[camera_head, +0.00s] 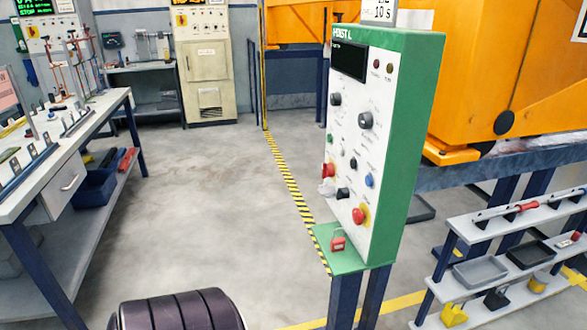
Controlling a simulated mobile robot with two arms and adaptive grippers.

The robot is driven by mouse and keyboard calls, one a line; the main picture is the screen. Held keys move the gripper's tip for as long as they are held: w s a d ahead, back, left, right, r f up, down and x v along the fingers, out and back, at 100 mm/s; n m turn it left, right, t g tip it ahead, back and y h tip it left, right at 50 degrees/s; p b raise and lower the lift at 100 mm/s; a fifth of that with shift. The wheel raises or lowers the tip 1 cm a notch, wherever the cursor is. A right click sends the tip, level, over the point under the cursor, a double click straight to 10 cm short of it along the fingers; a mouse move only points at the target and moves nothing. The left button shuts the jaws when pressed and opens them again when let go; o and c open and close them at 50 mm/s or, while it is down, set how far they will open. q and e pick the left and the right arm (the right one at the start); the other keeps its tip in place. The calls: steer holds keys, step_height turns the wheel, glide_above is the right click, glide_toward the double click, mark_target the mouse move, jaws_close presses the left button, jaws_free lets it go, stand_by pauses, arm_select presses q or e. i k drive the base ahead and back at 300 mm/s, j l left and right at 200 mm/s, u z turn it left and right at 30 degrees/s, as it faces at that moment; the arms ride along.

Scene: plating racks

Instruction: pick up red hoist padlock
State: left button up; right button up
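The red hoist padlock (338,243) sits on the small green ledge (340,260) at the foot of the hoist control panel (365,130). Its red body and thin shackle show, and it stands close to the panel's white front face. Neither of my grippers shows in the head view. A dark rounded part at the bottom edge looks like part of my own body.
The panel stands on dark blue legs (343,300). A workbench (70,150) is on the left, and a low shelf (500,260) with trays and tools is on the right. Open floor (210,210) lies between bench and panel, beside a yellow-black stripe (284,180).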

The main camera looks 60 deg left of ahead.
mark_target(339, 244)
steer(key=k+u, duration=0.1)
steer(key=u, duration=1.4)
